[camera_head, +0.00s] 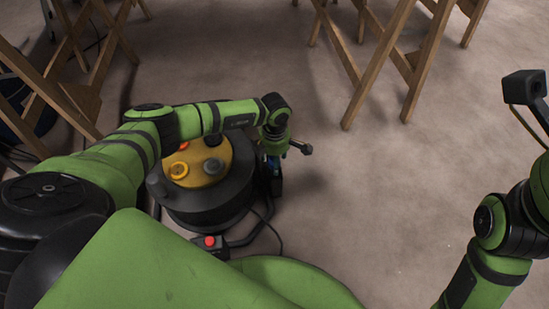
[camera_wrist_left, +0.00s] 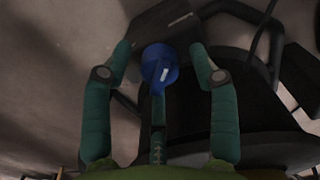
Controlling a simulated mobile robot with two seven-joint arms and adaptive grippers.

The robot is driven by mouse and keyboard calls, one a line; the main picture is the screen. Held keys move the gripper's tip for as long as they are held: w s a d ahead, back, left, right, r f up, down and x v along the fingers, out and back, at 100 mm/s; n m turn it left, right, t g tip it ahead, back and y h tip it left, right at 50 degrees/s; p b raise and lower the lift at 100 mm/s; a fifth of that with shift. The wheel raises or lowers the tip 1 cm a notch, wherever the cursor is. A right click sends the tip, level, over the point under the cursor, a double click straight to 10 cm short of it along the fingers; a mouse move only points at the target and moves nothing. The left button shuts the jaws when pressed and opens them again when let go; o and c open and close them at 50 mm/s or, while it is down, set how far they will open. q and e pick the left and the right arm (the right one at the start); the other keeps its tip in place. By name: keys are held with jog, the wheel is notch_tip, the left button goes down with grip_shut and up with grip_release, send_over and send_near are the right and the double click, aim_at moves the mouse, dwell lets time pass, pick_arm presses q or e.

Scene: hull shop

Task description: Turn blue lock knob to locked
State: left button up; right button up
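The blue lock knob (camera_wrist_left: 160,69) shows in the left wrist view as a round blue cap with a white pointer mark, tilted from upright in the picture. My left gripper (camera_wrist_left: 161,52) has one green finger on each side of the knob, with a visible gap on both sides. It is open and holds nothing. In the head view my left gripper (camera_head: 272,170) points down beside the right side of a round black machine (camera_head: 212,211), and the knob is mostly hidden there. My right arm is at the right edge; its gripper is out of view.
A red button box (camera_head: 210,242) and dark cables lie in front. Wooden trestle legs (camera_head: 380,60) stand behind. Floor to the right is clear.

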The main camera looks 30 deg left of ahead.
pick_arm(q)
notch_tip(320, 180, up, 12)
dwell(0.6)
